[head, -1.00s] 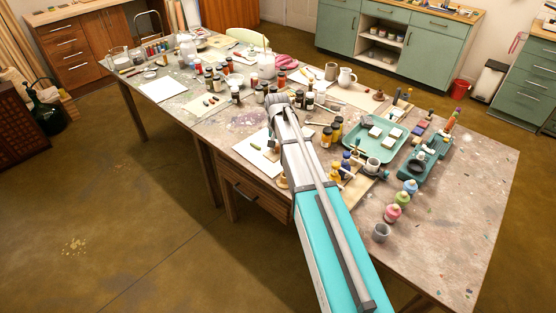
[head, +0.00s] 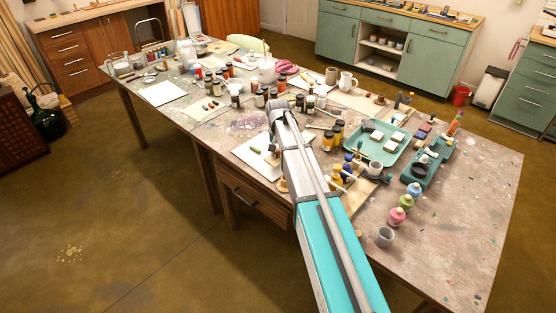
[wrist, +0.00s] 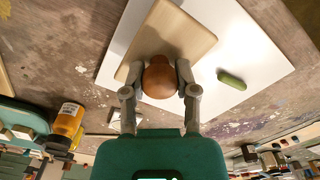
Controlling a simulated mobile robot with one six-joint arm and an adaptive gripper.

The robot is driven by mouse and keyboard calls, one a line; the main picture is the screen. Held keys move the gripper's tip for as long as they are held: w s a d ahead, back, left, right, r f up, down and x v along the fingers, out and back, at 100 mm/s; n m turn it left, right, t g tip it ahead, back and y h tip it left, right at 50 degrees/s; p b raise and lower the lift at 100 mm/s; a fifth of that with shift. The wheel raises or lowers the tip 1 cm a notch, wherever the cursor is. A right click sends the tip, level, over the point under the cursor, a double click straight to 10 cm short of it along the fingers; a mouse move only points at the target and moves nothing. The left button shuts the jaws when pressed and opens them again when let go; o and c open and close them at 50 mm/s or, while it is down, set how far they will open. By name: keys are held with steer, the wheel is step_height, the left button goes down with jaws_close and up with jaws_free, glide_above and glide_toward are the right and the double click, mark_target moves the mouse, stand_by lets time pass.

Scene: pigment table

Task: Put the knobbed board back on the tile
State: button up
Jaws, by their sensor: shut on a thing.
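The knobbed board is a pale wooden slab (wrist: 188,35) with a round brown knob (wrist: 160,80) in the wrist view. My gripper (wrist: 160,88) is shut on the knob, one finger on each side. The white tile (wrist: 243,42) lies behind the board, which covers part of it. I cannot tell whether they touch. A small green stick (wrist: 231,79) shows against the tile, to the right of the board. In the head view the white tile (head: 246,154) lies near the table's front edge, and my arm hides most of the gripper and board.
Amber jars (head: 332,135) stand right of my arm, one also in the wrist view (wrist: 68,120). A teal tray (head: 352,153) with pale blocks is beyond them. A small wooden thing (head: 283,186) stands at the front edge. Bare tabletop (head: 455,220) lies at the right.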

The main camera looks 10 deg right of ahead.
mark_target(278, 157)
steer(key=shift+w+f+b, duration=0.1)
steer(key=shift+f+b, duration=1.3)
steer(key=shift+f, duration=0.25)
steer(key=shift+f, duration=0.15)
steer(key=o, duration=0.9)
steer(key=shift+r, duration=0.2)
step_height(278, 157, up, 12)
steer(key=p, duration=1.2)
steer(key=s+n, duration=0.4)
steer(key=s, duration=2.3)
steer(key=shift+a, duration=0.45)
